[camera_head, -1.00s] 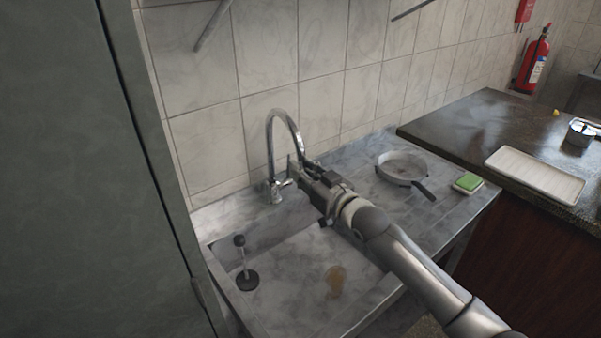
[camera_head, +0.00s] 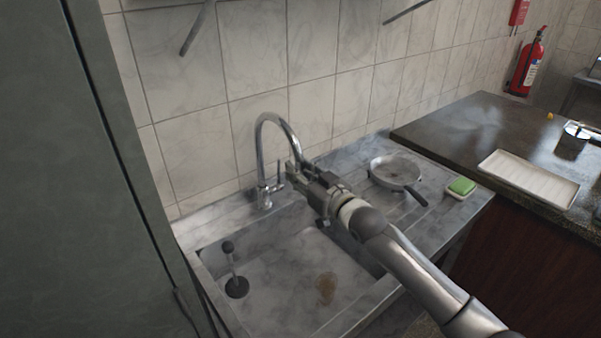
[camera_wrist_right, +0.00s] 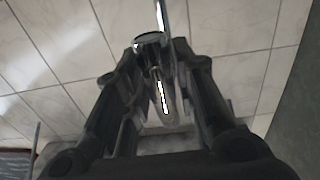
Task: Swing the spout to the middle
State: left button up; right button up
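The tap has a tall chrome spout (camera_head: 275,118) that arches up from its base at the back of the sink (camera_head: 290,285). The spout's free end leans to the right, toward the drainboard side. My right gripper (camera_head: 294,171) is at that end, in front of the wall. In the right wrist view the spout's end (camera_wrist_right: 150,40) lies between the two dark fingers of my right gripper (camera_wrist_right: 156,60). The fingers stand apart on either side of it, and contact is not clear. My left gripper is not in view.
A plunger (camera_head: 236,285) stands in the sink's left part. A pan (camera_head: 395,170) and a green sponge (camera_head: 461,186) are on the drainboard. A white tray (camera_head: 528,178) lies on the dark counter. A tall green-grey cabinet (camera_head: 80,200) closes off the left.

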jog(key=shift+o, duration=1.1)
jog(key=shift+f, duration=0.1)
jog(key=v, duration=1.2)
